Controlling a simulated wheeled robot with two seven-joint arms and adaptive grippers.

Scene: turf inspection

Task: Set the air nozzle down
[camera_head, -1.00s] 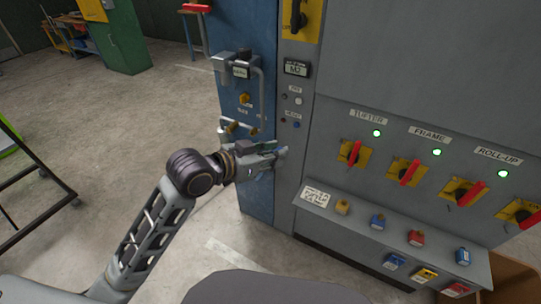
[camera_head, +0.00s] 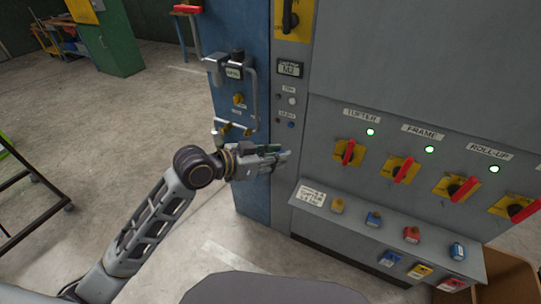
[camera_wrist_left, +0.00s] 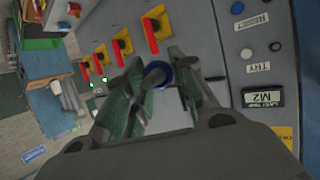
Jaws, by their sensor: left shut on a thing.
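My left gripper (camera_head: 286,157) is in front of the grey cabinet, just right of the blue column. In the left wrist view its fingers (camera_wrist_left: 160,85) are closed around a small grey piece with a blue ring, which I take to be the air nozzle (camera_wrist_left: 163,70). The fingers hide most of the nozzle. In the head view it cannot be made out apart from the gripper. My right gripper is not in view.
The blue column (camera_head: 243,100) carries pipes and brass fittings (camera_head: 237,129). The grey cabinet (camera_head: 400,85) has several red-handled switches and a sloping shelf (camera_head: 392,226) with colored padlocks. A cardboard box (camera_head: 510,278) stands at lower right.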

